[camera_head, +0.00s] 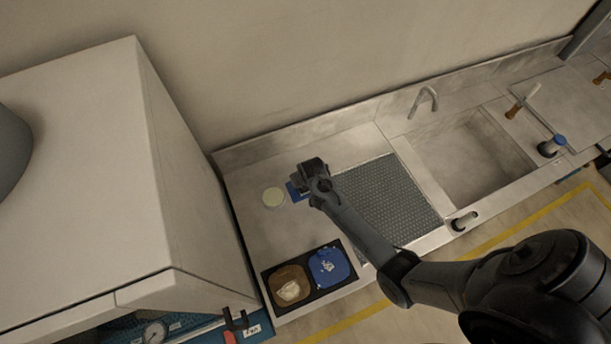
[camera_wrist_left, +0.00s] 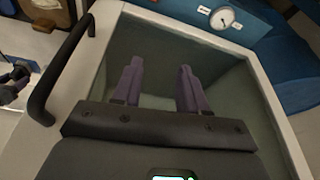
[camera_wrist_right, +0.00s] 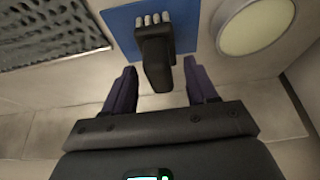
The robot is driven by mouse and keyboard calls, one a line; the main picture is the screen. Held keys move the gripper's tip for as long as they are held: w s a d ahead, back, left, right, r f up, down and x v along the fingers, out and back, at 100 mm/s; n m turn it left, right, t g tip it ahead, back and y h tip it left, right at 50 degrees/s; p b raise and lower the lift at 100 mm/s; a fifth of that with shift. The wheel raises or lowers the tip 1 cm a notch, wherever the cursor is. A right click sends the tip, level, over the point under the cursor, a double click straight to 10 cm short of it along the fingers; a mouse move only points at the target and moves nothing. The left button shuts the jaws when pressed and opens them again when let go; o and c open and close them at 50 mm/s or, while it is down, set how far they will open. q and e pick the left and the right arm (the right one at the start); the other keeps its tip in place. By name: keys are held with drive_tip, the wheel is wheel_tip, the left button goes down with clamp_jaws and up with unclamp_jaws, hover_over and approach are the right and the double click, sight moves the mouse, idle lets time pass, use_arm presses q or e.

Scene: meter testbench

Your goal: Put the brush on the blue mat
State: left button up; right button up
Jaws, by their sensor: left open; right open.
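The blue mat (camera_wrist_right: 122,25) lies on the counter in the right wrist view, and a sliver of it (camera_head: 292,191) shows beside my right gripper (camera_head: 307,165) in the head view. The brush (camera_wrist_right: 156,55), with a black handle and a row of white bristles, appears over the mat, its handle pointing toward my right gripper (camera_wrist_right: 162,70) and past the mat's edge. The right fingers are apart on either side of the handle, with gaps on both sides. My left gripper (camera_wrist_left: 160,72) is open and empty before a pale cabinet's dark panel.
A pale round disc (camera_head: 273,197) lies next to the mat. A black tray (camera_head: 310,292) with brown and blue compartments is near the front edge. A textured grey panel (camera_head: 405,200) and a sink (camera_head: 470,165) lie to the right. A white cabinet (camera_head: 80,180) stands left. A black handle (camera_wrist_left: 50,85) is near my left gripper.

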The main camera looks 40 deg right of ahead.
drive_tip(key=v, duration=1)
drive_tip(key=s+a+r+n, duration=0.3)
drive_tip(key=s+a+r, duration=0.1)
drive_tip(key=s, duration=0.6)
drive_tip(key=s+a+r+n+y, duration=0.1)
drive_tip(key=s+a+r, duration=0.3)
drive_tip(key=s, duration=0.7)
drive_tip(key=shift+s+a+r+n+g+y, duration=0.3)
drive_tip(key=shift+s+a+n+g, duration=0.1)
drive_tip(key=shift+a+n, duration=0.6)
drive_tip(key=shift+w+p, duration=0.1)
drive_tip(key=shift+p, duration=0.2)
